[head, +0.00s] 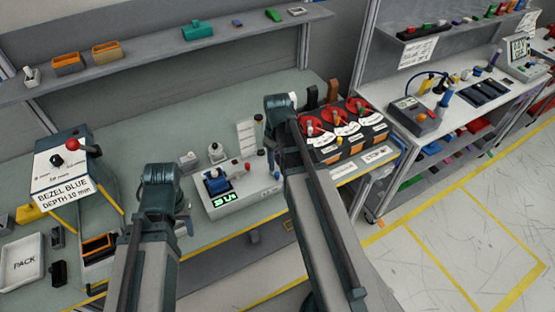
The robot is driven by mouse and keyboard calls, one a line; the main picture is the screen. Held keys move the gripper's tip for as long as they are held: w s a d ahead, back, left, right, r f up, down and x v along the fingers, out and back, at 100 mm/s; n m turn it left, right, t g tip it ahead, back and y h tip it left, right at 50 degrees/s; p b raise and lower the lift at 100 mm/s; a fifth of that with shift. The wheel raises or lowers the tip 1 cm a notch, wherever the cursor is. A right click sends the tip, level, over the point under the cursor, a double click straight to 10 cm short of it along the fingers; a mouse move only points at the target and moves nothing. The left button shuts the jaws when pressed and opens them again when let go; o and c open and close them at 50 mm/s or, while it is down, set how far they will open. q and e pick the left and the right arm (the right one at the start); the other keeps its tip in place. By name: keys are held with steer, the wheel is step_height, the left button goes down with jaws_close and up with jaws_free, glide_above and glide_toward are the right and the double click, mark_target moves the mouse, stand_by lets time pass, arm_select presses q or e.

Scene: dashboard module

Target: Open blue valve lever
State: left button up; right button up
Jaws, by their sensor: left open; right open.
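I cannot pick out a blue valve lever with certainty. A small blue part (216,185) sits on a pale box-shaped unit (240,205) with a lit green readout, near the bench middle. A tall blue handle-like piece (447,95) stands on the bench to the right. My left gripper (184,222) is left of the pale unit, mostly hidden by its own arm. My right gripper (274,158) is at the unit's right side, also largely covered by its arm. Both are open, and I see nothing held in either.
A dark unit with red discs (340,115) stands right of my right arm. A tilted box (62,162) labelled BEZEL BLUE and a white PACK tray (22,264) are at left. A shelf (150,55) runs along the back.

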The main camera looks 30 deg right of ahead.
mark_target(277, 173)
arm_select(q)
step_height(277, 173, up, 8)
steer(key=p, duration=0.6)
steer(key=shift+p, duration=0.3)
arm_select(e)
step_height(277, 173, up, 8)
arm_select(q)
steer(key=shift+f, duration=0.15)
arm_select(e)
steer(key=shift+f, duration=0.1)
